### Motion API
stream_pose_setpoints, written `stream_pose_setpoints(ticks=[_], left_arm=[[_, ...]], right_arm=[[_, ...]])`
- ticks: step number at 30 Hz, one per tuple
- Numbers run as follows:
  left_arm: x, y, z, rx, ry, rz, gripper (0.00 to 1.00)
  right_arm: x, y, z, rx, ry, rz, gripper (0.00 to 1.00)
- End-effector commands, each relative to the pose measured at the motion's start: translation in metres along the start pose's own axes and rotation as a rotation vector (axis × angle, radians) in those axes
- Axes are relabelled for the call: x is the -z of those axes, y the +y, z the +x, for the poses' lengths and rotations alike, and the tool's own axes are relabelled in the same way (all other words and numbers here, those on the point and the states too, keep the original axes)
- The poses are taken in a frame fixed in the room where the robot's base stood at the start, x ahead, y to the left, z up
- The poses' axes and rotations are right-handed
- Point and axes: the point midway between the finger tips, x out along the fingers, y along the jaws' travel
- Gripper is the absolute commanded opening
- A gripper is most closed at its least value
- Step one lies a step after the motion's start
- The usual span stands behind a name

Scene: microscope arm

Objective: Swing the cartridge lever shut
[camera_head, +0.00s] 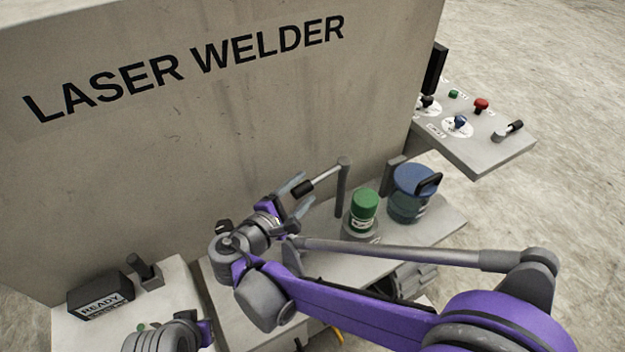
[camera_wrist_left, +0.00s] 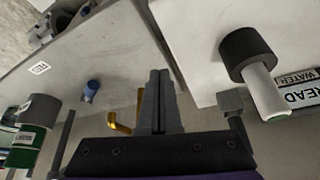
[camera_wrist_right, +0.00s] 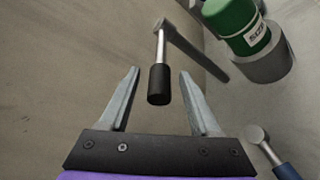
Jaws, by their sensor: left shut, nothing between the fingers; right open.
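The lever (camera_head: 322,176) has a black grip and a thin metal rod. It juts from the top of a grey post (camera_head: 342,190) in front of the welder wall. My right gripper (camera_head: 297,194) is open at the lever's grip end. In the right wrist view, the black grip (camera_wrist_right: 158,86) lies between the spread fingers (camera_wrist_right: 158,75), with a gap on both sides. My left gripper (camera_wrist_left: 158,103) is shut and empty in the left wrist view. In the head view only part of the left arm shows at bottom left, and its fingertips are hidden.
A green cartridge (camera_head: 364,203) in a grey holder and a blue canister (camera_head: 413,190) stand right of the post. A blue-handled lever (camera_wrist_right: 268,150) shows at lower right in the right wrist view. A READY box (camera_head: 100,294) sits left; a control panel (camera_head: 490,150) is far right.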

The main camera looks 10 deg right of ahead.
Motion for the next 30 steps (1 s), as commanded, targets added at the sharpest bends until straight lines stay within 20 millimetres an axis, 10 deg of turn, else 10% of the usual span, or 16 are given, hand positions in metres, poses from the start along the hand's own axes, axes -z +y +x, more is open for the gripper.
stream_pose_setpoints(ticks=[9,20,30], left_arm=[[0.000,0.000,0.000,0.000,0.000,0.000,0.00],[0.000,0.000,0.000,0.000,0.000,0.000,0.00],[0.000,0.000,0.000,0.000,0.000,0.000,0.00]], right_arm=[[0.000,0.000,0.044,0.001,0.000,0.001,0.63],[0.000,0.000,0.049,0.001,0.001,0.001,0.63],[0.000,0.000,0.048,0.001,0.001,0.001,0.02]])
